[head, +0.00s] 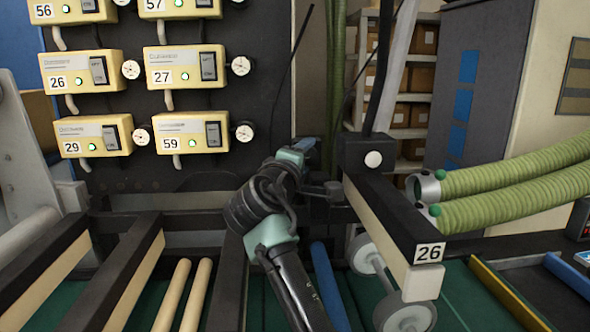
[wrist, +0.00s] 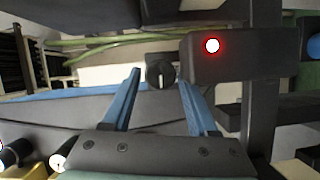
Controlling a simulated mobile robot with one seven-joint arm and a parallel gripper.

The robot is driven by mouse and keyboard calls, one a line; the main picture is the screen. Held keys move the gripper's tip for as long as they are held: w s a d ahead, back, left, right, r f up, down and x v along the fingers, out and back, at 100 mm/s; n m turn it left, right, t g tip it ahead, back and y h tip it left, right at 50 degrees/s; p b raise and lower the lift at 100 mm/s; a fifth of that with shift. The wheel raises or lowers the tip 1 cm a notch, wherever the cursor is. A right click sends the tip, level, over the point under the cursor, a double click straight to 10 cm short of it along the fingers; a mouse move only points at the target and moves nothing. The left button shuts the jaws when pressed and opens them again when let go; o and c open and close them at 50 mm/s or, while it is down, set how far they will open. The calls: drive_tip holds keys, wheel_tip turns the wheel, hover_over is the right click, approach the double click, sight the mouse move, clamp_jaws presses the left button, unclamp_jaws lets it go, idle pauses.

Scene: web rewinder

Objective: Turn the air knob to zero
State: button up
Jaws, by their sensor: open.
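The air knob (wrist: 160,75) is a small round black knob with a pale line on its face, seen in the wrist view. The line stands near upright in that picture. My gripper (wrist: 159,80) is open, with one blue finger on each side of the knob in the picture. Gaps show between the fingers and the knob, and I cannot tell whether the tips reach its depth. A dark box with a lit red light (wrist: 212,45) is right beside the knob. In the head view my arm reaches to the dark machine frame, and I cannot make out the knob or fingertips.
Several cream control boxes (head: 92,136) with gauges hang on a dark panel at the left. A dark arm labelled 26 (head: 430,252) with rollers is right of my arm. Green hoses (head: 515,190) come in from the right. Wooden rollers (head: 195,295) lie low in front.

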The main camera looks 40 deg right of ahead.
drive_tip(key=b+v, duration=0.4)
drive_tip(key=v, duration=0.8)
drive_tip(key=shift+a+f, duration=0.15)
